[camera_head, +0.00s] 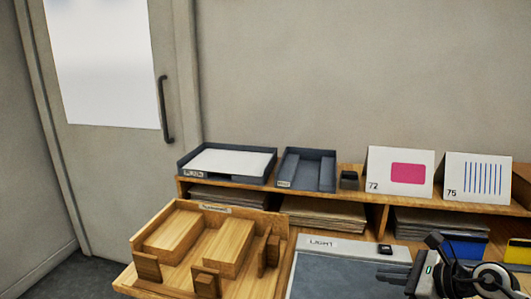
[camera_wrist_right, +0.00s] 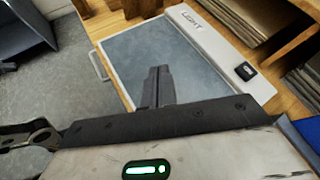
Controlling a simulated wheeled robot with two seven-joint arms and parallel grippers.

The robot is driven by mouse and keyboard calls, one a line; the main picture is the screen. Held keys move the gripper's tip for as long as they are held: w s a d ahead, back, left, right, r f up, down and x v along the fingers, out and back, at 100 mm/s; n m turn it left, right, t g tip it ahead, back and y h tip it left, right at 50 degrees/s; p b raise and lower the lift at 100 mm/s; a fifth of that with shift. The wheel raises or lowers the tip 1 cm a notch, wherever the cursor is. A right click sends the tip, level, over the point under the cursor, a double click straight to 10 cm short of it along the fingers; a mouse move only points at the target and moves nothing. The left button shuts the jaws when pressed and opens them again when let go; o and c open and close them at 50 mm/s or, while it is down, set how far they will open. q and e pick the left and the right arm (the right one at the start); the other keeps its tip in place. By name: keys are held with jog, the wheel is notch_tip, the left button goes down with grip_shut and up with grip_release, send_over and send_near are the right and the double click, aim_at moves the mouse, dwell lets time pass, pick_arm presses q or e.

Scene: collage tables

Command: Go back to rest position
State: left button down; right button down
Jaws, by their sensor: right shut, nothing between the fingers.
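My right gripper (camera_head: 392,277) is at the lower right of the head view, over the right part of the light panel (camera_head: 320,254). Its fingers are together with nothing between them. In the right wrist view the closed fingers of the right gripper (camera_wrist_right: 158,80) point over the grey surface of the light panel (camera_wrist_right: 205,60), which is labelled LIGHT. I cannot tell how high above the panel they are. My left gripper does not show in either view.
A wooden tray (camera_head: 282,224) with blocks stands left of the panel. Behind, a shelf (camera_head: 350,194) bears a paper tray (camera_head: 184,170), an empty dark tray (camera_head: 310,157) and cards 72 (camera_head: 392,191) and 75 (camera_head: 470,194). Blue and yellow items (camera_head: 516,252) sit at right. A door (camera_head: 110,150) is at left.

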jog(key=s+a+m+t+y, duration=0.3)
jog(key=s+a+m+y, duration=0.1)
jog(key=a+m, duration=0.4)
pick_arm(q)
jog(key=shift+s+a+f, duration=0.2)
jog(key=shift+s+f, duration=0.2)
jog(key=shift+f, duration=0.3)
pick_arm(e)
jog(key=s+a+f+n+h, duration=0.1)
jog(key=s+f+n+h, duration=0.2)
jog(key=n, duration=0.8)
jog(key=s+a+f+n+g+h, duration=0.1)
jog(key=s+f+n+h, duration=0.2)
jog(key=s+f+n, duration=0.5)
jog(key=s+a+f+n+h, duration=0.2)
jog(key=s+f+n, duration=0.3)
jog(key=n, duration=1.1)
jog(key=s+h, duration=0.1)
jog(key=s, duration=0.2)
jog(key=shift+s+f+g, duration=0.15)
jog(key=shift+s+g, duration=0.15)
jog(key=shift+s, duration=0.1)
